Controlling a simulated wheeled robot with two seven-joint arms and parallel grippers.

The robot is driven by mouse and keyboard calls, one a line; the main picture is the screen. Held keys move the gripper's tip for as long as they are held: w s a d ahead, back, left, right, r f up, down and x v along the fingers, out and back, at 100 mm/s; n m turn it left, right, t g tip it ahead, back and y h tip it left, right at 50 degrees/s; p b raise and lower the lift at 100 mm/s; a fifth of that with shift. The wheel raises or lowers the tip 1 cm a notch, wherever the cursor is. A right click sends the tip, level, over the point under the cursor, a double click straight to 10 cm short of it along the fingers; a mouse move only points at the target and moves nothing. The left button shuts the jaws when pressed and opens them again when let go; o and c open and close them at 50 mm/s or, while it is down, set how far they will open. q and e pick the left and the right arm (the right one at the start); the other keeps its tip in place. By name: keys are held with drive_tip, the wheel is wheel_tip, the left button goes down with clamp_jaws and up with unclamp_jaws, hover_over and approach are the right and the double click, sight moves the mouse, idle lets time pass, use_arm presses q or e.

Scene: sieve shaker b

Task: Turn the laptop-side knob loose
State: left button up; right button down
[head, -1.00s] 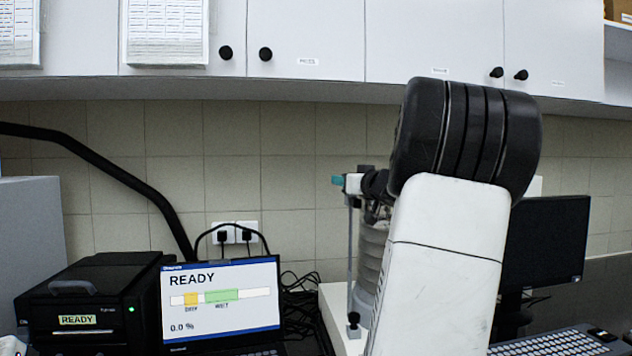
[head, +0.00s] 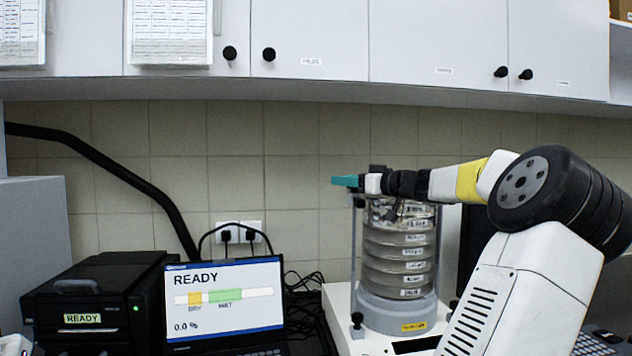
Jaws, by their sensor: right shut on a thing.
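The sieve shaker (head: 345,335) stands right of the laptop, with a stack of clear sieves (head: 398,250) between two upright rods. My right gripper (head: 346,181), with teal fingertips, reaches in from the right over the stack to the top of the laptop-side rod (head: 357,265). It is shut on the laptop-side knob, which the fingers mostly hide; a small dark part (head: 358,201) shows just below them. I cannot tell how tight the knob is. My left gripper is out of view.
The laptop (head: 228,300) shows READY and 0.0 %. A black device (head: 90,305) is left of it. White cabinets (head: 310,40) hang above. A monitor and keyboard (head: 590,345) are partly behind my right arm.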

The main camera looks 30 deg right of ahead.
idle(0.3)
drive_tip(key=c, duration=0.9)
unclamp_jaws()
drive_tip(key=shift+v, duration=3.9)
